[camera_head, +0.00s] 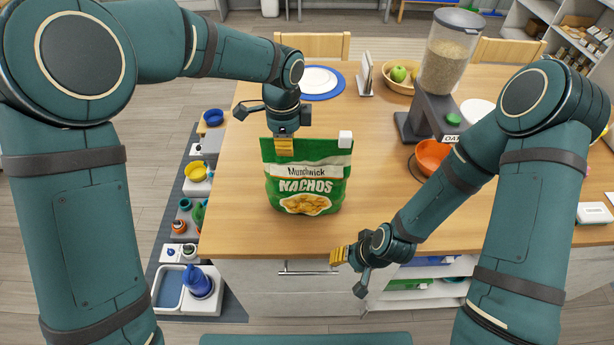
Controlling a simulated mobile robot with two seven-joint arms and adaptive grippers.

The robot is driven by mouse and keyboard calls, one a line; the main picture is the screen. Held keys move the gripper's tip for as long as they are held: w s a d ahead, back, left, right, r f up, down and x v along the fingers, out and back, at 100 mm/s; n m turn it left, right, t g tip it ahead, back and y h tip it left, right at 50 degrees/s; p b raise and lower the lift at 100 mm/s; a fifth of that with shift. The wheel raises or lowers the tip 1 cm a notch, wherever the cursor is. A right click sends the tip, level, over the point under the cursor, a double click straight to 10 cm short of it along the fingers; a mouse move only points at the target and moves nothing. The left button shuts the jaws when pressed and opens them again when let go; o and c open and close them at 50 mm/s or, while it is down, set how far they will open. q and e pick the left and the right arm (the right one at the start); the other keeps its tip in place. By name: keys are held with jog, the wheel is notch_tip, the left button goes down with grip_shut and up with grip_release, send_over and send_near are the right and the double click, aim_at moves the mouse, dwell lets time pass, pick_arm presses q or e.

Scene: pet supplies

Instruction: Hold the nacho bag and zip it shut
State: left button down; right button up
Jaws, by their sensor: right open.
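The green nacho bag (307,183) stands upright on the wooden table near its front edge, its printed front facing me. A small white block, seemingly the zip slider (345,139), sits at the right end of the bag's top edge. My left gripper (284,147) is at the left part of the top edge, its yellow pad against the bag; it appears shut on it, with the far finger hidden. My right gripper (347,268) is open and empty, below and to the right of the bag, by the table's front edge and apart from the slider.
An oat dispenser (447,60) and an orange bowl (432,156) stand right of the bag. A blue plate (322,90) and a fruit basket (398,78) lie behind. The table (235,225) is clear left of the bag. Shelves with bowls stand at the left.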

dwell(1.7)
jog(key=shift+o, duration=0.7)
jog(key=w+d+r+n+g, duration=0.1)
jog(key=w+r, duration=0.1)
jog(key=w+d+r+n+g, duration=0.1)
jog(key=w+d+r, duration=0.1)
jog(key=w+d+r+n+g, duration=0.1)
jog(key=w+d, duration=0.1)
jog(key=shift+w+d+r+n, duration=0.1)
jog(key=shift+w+r+n, duration=0.25)
jog(key=shift+r+n, duration=0.05)
jog(key=w+r+n, duration=0.4)
jog(key=w+r, duration=0.2)
jog(key=r, duration=0.1)
jog(key=n+t, duration=0.1)
jog(key=n, duration=1.1)
send_near(349, 134)
jog(key=shift+y, duration=0.3)
jog(key=x, duration=1.1)
jog(key=shift+d+f, duration=0.2)
jog(key=shift+f, duration=0.05)
